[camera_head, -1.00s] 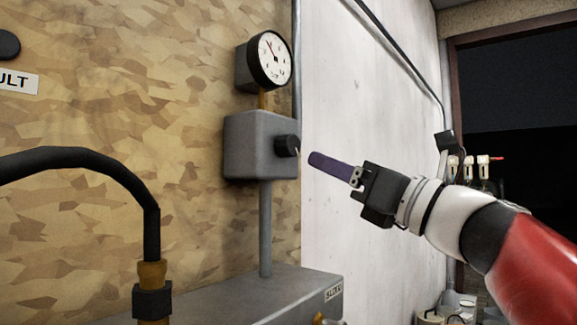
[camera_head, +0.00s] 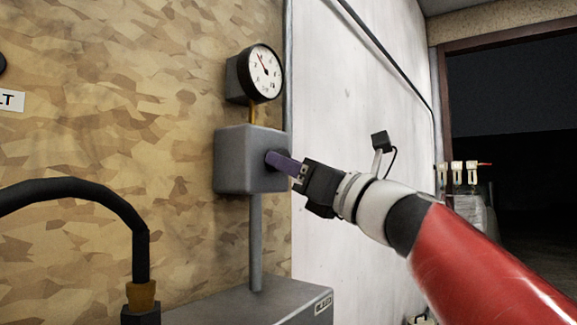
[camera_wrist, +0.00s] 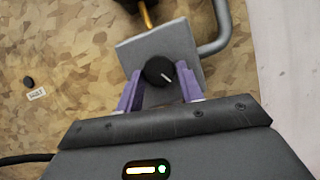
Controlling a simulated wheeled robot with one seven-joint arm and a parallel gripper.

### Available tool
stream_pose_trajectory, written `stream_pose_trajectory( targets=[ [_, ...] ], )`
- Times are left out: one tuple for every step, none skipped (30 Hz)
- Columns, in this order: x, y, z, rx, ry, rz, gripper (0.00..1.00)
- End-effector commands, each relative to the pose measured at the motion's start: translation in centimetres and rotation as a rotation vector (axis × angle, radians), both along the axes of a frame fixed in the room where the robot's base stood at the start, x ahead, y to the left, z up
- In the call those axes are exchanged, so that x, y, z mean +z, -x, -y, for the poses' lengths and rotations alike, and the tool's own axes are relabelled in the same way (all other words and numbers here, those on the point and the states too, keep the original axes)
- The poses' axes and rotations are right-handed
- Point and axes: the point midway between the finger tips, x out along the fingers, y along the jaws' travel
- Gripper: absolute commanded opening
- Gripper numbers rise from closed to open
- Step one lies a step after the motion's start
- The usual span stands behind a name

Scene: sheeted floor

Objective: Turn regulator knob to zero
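The black regulator knob (camera_wrist: 159,72) with a white pointer line is on the grey regulator box (camera_head: 235,160). A gap shows between each finger and the knob. In the head view, my gripper (camera_head: 272,158) reaches the box's right side, and its fingers hide most of the knob.
A grey pipe (camera_head: 256,240) runs down from the box to a grey cabinet (camera_head: 270,305). A thick black hose (camera_head: 90,195) curves at the left. A white wall (camera_head: 335,120) stands behind my arm, and a dark doorway is at the right.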

Motion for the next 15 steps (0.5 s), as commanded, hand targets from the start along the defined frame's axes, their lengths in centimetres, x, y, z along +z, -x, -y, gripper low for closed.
stream_pose_trajectory(
  targets=[
    [0.0,0.01,0.0,0.0,0.0,0.0,0.31],
    [0.0,0.01,0.0,0.0,0.0,0.0,0.27],
    [0.0,0.01,0.0,0.0,0.0,0.0,0.21],
    [0.0,0.01,0.0,0.0,0.0,0.0,0.17],
    [0.0,0.01,0.0,0.0,0.0,0.0,0.14],
    [0.0,0.01,0.0,0.0,0.0,0.0,0.11],
    [0.0,0.01,0.0,0.0,0.0,0.0,0.11],
    [-0.01,0.01,0.01,0.0,0.001,0.001,0.11],
    [-0.02,0.01,0.01,0.0,0.002,0.002,0.11],
    [-0.04,0.0,0.01,0.0,0.003,0.004,0.11],
    [-0.04,-0.01,0.01,0.0,0.005,0.007,0.11],
    [-0.06,-0.02,0.01,0.0,0.009,0.012,0.11],
    [-0.08,-0.04,0.02,0.001,0.013,0.017,0.11],
    [-0.09,-0.04,0.03,0.001,0.018,0.023,0.11],
    [-0.11,-0.06,0.03,0.002,0.026,0.034,0.11]
  ],
)
